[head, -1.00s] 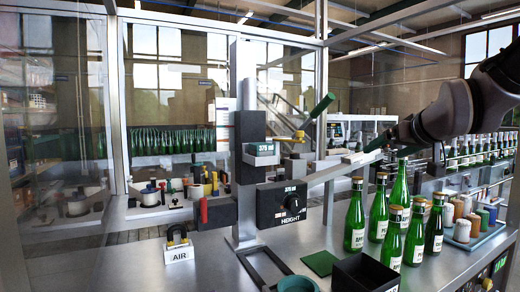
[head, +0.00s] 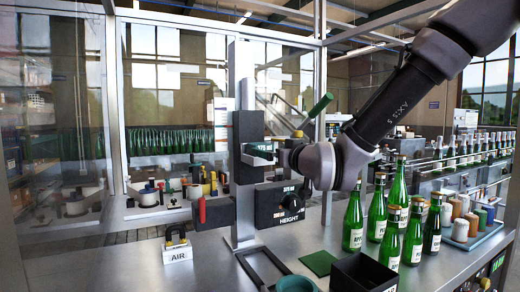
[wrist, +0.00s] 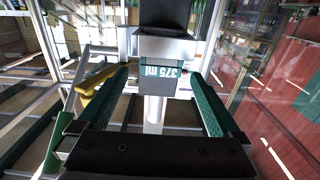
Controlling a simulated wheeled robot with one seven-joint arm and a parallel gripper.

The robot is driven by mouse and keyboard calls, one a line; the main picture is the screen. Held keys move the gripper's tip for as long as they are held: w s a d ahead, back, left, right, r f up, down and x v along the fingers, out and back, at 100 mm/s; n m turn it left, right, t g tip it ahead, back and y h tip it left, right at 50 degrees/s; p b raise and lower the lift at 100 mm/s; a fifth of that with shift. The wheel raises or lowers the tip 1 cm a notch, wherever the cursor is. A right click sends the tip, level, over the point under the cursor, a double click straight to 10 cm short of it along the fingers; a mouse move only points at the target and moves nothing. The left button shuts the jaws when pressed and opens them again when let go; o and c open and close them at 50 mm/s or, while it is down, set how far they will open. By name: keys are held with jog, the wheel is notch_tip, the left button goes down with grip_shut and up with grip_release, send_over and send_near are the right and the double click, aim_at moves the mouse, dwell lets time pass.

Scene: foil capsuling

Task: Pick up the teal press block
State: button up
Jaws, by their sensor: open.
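In the wrist view the block (wrist: 160,72) appears upside down, between the tips of my gripper's two green-padded fingers. My gripper (wrist: 160,78) is open, one finger on each side, with a visible gap on both sides. In the head view my wrist comes from the right and hides part of the press; my fingers are mostly hidden there.
A green-handled lever (head: 320,105) with a yellow part stands close beside the press; its yellow part (wrist: 97,78) is left of my fingers. A black HEIGHT box (head: 283,205) sits below. Green bottles (head: 353,218) and a black bin (head: 363,272) stand on the bench at right.

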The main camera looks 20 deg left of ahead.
aim_at(265, 147)
jog(key=x, duration=0.5)
jog(key=shift+a+r, duration=0.2)
jog(key=shift+r, duration=0.05)
jog(key=c, duration=1.4)
